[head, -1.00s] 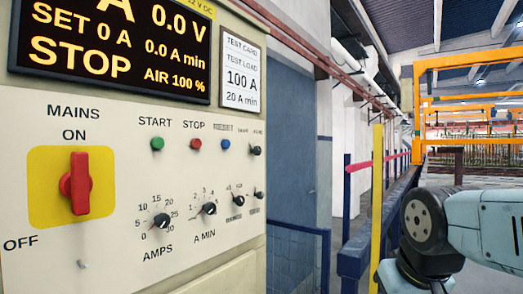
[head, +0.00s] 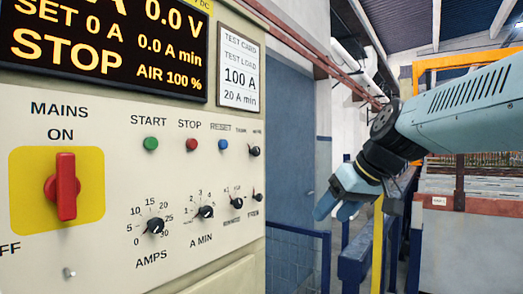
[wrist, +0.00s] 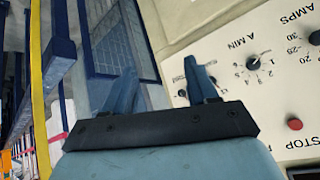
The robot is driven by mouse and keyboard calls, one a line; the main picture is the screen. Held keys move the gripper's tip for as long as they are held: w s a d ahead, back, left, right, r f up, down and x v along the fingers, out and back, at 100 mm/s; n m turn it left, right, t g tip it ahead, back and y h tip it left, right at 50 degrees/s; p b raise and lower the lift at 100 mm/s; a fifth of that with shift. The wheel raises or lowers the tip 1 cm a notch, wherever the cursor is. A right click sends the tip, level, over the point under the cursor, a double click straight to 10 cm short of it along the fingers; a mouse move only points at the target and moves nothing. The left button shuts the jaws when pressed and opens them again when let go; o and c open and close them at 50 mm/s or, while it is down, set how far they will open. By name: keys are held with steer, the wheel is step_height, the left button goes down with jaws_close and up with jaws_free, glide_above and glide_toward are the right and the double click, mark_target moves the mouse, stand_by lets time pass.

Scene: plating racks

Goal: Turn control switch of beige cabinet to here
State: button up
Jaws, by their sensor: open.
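The beige cabinet (head: 95,252) fills the left of the head view; its panel also shows, upside down, in the wrist view (wrist: 222,28). The panel has a red MAINS switch (head: 66,187) on a yellow plate, its handle upright towards ON. Black AMPS (head: 155,226) and A MIN (head: 206,212) dials and smaller black controls (head: 236,203) sit right of it; the small labels are blurred, so I cannot tell which is the control switch. My gripper (head: 334,208) is open and empty, right of the panel and apart from it. In the wrist view my gripper (wrist: 159,74) partly hides small controls.
The display (head: 100,45) reads STOP. Green (head: 151,143), red (head: 191,145) and blue (head: 222,144) buttons line the panel. Blue railing (head: 300,231) and a yellow post (head: 376,250) stand near my arm. A blue door (head: 290,130) is behind.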

mark_target(258, 150)
steer(key=w+a+r+n+t+y, duration=0.1)
steer(key=w+a+r+n+y, duration=0.2)
steer(key=w+r, duration=0.5)
steer(key=w+a+r+n+t+y, duration=0.1)
steer(key=w+a+r+n+y, duration=0.15)
steer(key=w+r, duration=0.6)
steer(key=shift+n+y, duration=0.25)
steer(key=shift+n, duration=0.1)
steer(key=x, duration=0.8)
steer(key=s+x, duration=0.1)
steer(key=x, duration=0.2)
steer(key=shift+w+a, duration=0.25)
steer(key=shift+a, duration=0.45)
